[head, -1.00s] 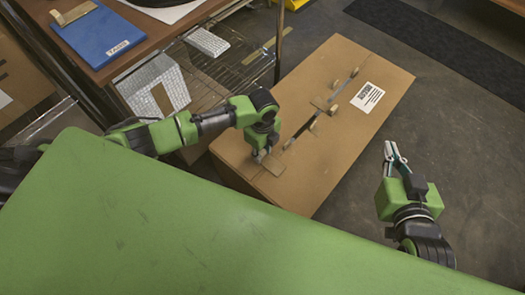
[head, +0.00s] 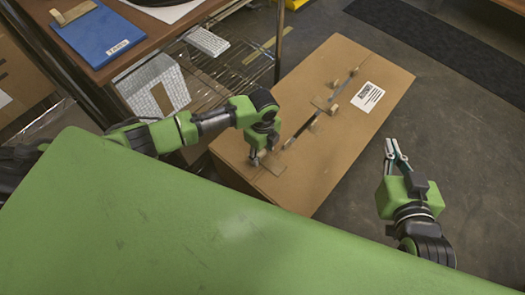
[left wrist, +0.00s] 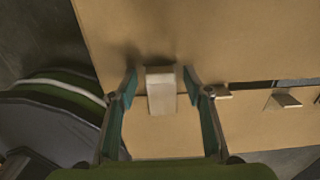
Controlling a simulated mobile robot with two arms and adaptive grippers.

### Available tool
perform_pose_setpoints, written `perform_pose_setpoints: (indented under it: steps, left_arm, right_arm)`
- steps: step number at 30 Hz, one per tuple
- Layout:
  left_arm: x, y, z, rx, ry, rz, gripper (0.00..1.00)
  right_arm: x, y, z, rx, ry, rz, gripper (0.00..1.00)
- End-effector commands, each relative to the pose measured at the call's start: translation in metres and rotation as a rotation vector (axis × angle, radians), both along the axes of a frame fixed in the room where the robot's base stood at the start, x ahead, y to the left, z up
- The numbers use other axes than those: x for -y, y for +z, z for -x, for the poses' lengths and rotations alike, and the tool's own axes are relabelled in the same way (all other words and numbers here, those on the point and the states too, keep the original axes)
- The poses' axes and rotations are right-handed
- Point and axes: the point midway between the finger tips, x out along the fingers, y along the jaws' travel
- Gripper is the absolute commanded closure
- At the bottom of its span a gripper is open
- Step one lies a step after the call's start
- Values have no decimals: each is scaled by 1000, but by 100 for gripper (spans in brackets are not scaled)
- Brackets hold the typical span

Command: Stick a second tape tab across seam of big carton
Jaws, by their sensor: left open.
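The big carton (head: 345,150) lies on the floor, with a dark seam (head: 301,131) running along its top. Several small tan tape tabs, such as one tab (head: 334,109), sit on or beside the seam. My left gripper (head: 260,160) is over the carton's near left end. In the left wrist view, the left gripper (left wrist: 160,75) is open around a pale tab (left wrist: 161,92), with a gap on both sides. Two other tabs (left wrist: 222,91) (left wrist: 284,100) show to the right along the seam. My right gripper (head: 391,146) is off the carton's right side, with no object visible in it.
A shelf with a blue clipboard (head: 98,37) stands at upper left. A white keyboard-like item (head: 207,41) is on the wire rack below. A white label (head: 367,97) is on the carton. Open floor (head: 450,130) lies to the right.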

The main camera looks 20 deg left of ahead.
Motion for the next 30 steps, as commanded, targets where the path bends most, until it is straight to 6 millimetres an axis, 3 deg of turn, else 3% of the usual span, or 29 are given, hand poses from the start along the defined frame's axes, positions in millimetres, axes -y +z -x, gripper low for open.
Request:
perform_pose_setpoints:
  steps: [5, 15, 21, 30]
  left_arm:
    - [0, 11, -1, 3, 0, 1, 55]
    - [0, 80, -2, 5, -1, 2, 55]
    - [0, 110, -1, 3, 0, 0, 55]
    - [0, 120, 0, -1, 0, 0, 55]
  right_arm:
    - [1, -1, 1, -3, -1, 0, 100]
    - [0, -1, 1, -3, 0, 0, 100]
    - [0, -1, 1, -4, 0, 1, 100]
    - [0, -1, 1, -4, 0, 1, 100]
